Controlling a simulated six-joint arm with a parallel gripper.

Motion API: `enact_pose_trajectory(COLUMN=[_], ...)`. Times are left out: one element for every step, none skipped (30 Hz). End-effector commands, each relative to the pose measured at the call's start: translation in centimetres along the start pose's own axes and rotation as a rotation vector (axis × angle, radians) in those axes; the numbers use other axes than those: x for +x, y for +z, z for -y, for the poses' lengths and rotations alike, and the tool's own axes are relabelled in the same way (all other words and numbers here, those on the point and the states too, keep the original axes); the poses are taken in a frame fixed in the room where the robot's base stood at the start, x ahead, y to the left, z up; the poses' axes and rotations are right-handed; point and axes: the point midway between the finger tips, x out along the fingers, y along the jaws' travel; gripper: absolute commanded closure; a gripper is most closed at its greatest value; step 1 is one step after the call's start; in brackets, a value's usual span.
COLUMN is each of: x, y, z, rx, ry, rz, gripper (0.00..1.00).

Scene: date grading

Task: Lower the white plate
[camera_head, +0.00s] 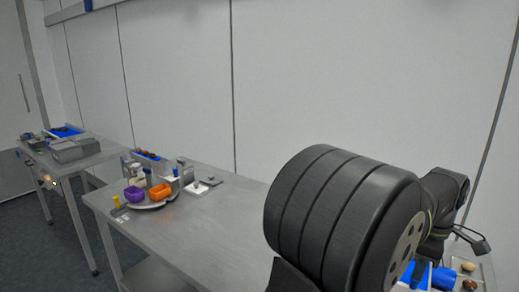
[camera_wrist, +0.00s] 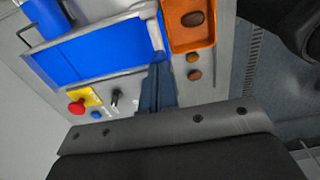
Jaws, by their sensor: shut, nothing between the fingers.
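My gripper (camera_wrist: 158,70) shows in the wrist view as two dark fingers close together, shut and empty. Its tips are over the right end of a wide blue surface (camera_wrist: 95,52) with a pale grey rim, left of an orange tray (camera_wrist: 178,43). I cannot tell whether the tips touch anything. I cannot pick out a white plate for certain in either view. In the head view, a small flat white piece (camera_head: 197,188) lies on the middle table, too small to identify. The gripper is hidden in the head view.
In the wrist view, a red button (camera_wrist: 76,107) on yellow and a black lever (camera_wrist: 116,97) sit below the blue surface. Brown round pieces lie by the orange tray. In the head view, purple (camera_head: 134,194) and orange bowls (camera_head: 161,193) stand on the middle table (camera_head: 215,230), its front clear.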

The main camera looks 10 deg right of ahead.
Motion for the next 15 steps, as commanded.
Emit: enact_pose_trajectory(x=[0.2,0.3,0.5,0.6,0.7,0.9,1.0,1.1,1.3,1.4,1.6,1.7,1.8,1.9,2.1], y=[0.0,0.0,0.0,0.0,0.0,0.0,0.0,0.0,0.0,0.0,0.0,0.0,0.0,0.0,0.0], z=[0.0,0.0,0.0,0.0,0.0,0.0,0.0,0.0,0.0,0.0,0.0,0.0,0.0,0.0,0.0], rx=[0.000,0.000,0.000,0.000,0.000,0.000,0.000,0.000,0.000,0.000,0.000,0.000,0.000,0.000,0.000], ry=[0.000,0.000,0.000,0.000,0.000,0.000,0.000,-0.001,-0.001,0.000,0.000,0.000,0.000,0.000,-0.001], rz=[0.000,0.000,0.000,0.000,0.000,0.000,0.000,0.000,0.000,0.000,0.000,0.000,0.000,0.000,0.000], gripper=[1.00,1.00,1.00,1.00,1.00,1.00,1.00,1.00,1.00,1.00,1.00,1.00,1.00,1.00,1.00])
